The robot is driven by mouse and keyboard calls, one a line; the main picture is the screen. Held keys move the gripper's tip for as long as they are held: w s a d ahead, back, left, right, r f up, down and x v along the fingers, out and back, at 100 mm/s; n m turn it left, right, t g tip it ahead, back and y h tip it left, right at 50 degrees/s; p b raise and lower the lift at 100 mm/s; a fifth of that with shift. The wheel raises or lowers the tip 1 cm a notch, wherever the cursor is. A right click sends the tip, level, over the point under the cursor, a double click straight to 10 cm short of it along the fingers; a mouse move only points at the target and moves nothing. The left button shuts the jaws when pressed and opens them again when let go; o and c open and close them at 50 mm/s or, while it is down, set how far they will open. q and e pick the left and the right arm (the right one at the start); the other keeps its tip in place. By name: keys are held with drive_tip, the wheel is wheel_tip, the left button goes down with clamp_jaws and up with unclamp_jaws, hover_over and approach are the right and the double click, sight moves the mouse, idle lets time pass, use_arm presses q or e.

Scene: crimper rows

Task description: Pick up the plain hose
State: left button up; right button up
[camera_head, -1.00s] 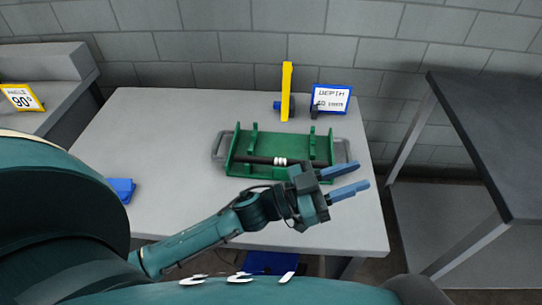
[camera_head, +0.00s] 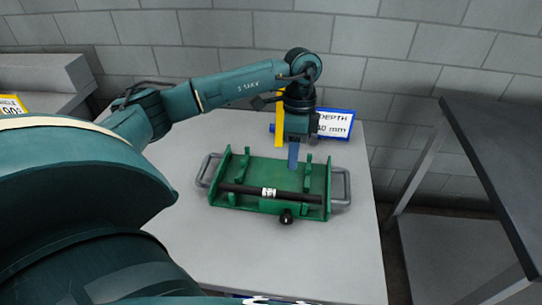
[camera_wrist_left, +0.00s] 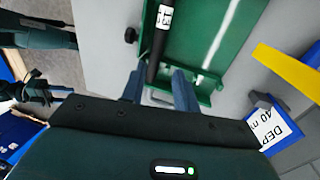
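The hose (camera_head: 240,190) is black with a white printed label and lies lengthwise along the green tray-like fixture (camera_head: 258,165). It also shows in the left wrist view (camera_wrist_left: 157,45), its near end close to the fingers. My left gripper (camera_head: 293,165) points down over the back right part of the fixture, behind the hose in the head view. In the left wrist view its two blue fingers (camera_wrist_left: 158,88) stand apart with nothing held between them.
A yellow upright bar (camera_head: 279,120) and a blue-framed depth sign (camera_head: 335,123) stand behind the fixture. A black knob (camera_head: 286,216) sits at its front. Grey handles flank the fixture. A dark-topped table (camera_head: 495,160) stands at right.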

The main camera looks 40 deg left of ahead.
sight(274, 194)
use_arm(q)
drive_tip(key=shift+s+x, duration=0.2)
drive_tip(key=shift+x, duration=4.7)
drive_tip(key=shift+c, duration=0.4)
drive_tip(key=shift+r, duration=0.1)
clamp_jaws()
